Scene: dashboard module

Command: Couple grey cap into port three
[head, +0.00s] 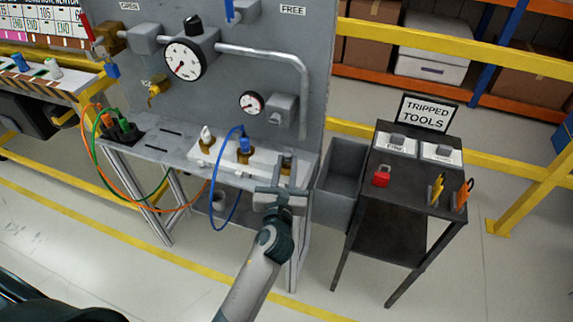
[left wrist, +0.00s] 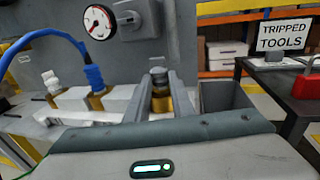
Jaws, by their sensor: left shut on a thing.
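The grey cap (head: 287,157) is at the right end of the white port block (head: 226,160). My left gripper (head: 283,180) is shut on it, with a finger on either side. In the left wrist view the grey cap (left wrist: 158,75) shows between the fingers, above a brass fitting (left wrist: 162,103). I cannot tell whether the cap is fully seated, as the fingers hide its sides. A white cap (head: 206,134) and a blue plug (head: 244,143) with a blue hose stand on brass ports to the left. My right gripper is out of view.
A grey panel with two gauges (head: 186,60) and a pipe rises behind the block. A grey bin (head: 342,180) is right of the bench. A dark cart (head: 405,180) holds a red padlock (head: 381,176) and tools. Orange and green cables (head: 104,122) hang at left.

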